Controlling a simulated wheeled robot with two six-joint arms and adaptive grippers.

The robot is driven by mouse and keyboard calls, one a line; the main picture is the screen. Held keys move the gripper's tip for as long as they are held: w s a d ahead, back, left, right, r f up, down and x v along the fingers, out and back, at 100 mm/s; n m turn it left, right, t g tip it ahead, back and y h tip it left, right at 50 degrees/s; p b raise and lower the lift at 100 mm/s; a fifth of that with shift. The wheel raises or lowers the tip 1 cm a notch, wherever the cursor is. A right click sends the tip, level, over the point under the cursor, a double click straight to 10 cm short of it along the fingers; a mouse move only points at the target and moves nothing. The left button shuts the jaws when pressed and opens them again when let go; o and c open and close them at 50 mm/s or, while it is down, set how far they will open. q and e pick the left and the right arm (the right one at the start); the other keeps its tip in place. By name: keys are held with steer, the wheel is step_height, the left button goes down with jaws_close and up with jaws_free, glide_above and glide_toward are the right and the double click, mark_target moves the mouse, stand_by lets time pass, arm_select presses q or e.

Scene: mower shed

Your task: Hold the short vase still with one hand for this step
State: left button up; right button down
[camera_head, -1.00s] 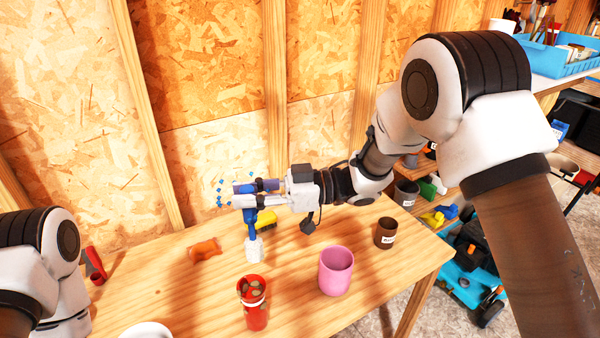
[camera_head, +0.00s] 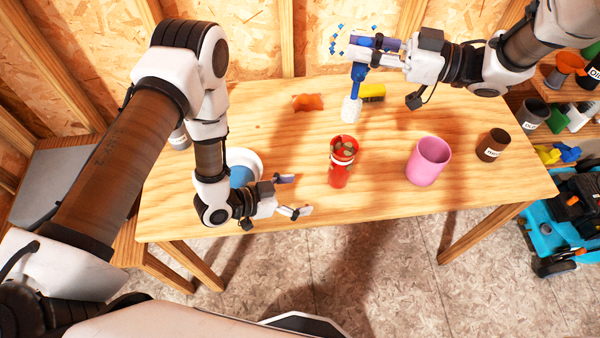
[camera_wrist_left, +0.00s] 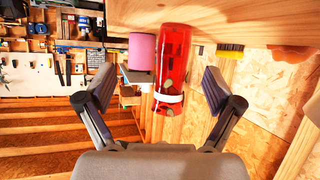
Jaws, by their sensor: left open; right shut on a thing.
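A red see-through vase (camera_head: 342,162) with a white band and brownish pieces inside stands upright on the table. A wider pink vase (camera_head: 428,161) stands to its right, and a small brown labelled pot (camera_head: 491,145) further right. Which one is the short vase I cannot tell for sure. My left gripper (camera_head: 293,195) is open and empty, left of the red vase and apart from it. In the left wrist view the red vase (camera_wrist_left: 173,65) shows ahead between the open fingers (camera_wrist_left: 160,98). My right gripper (camera_head: 368,48) is shut on a blue-handled brush (camera_head: 357,80), its white head pointing down.
The wooden table (camera_head: 275,135) also bears an orange object (camera_head: 308,102), a yellow brush (camera_head: 373,92) and a white bowl (camera_head: 245,157) with blue inside, partly behind my left arm. Several small blue bits float near my right gripper. The table between the red and pink vases is clear.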

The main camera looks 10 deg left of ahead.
mark_target(333, 160)
arm_select(q)
step_height(333, 160, up, 5)
steer(key=w+t+h, duration=0.3)
steer(key=t, duration=0.1)
steer(key=x, duration=1.1)
steer(key=shift+d, duration=0.5)
steer(key=c, duration=1.5)
steer(key=o, duration=0.8)
steer(key=c, duration=0.4)
steer(key=shift+o, duration=0.2)
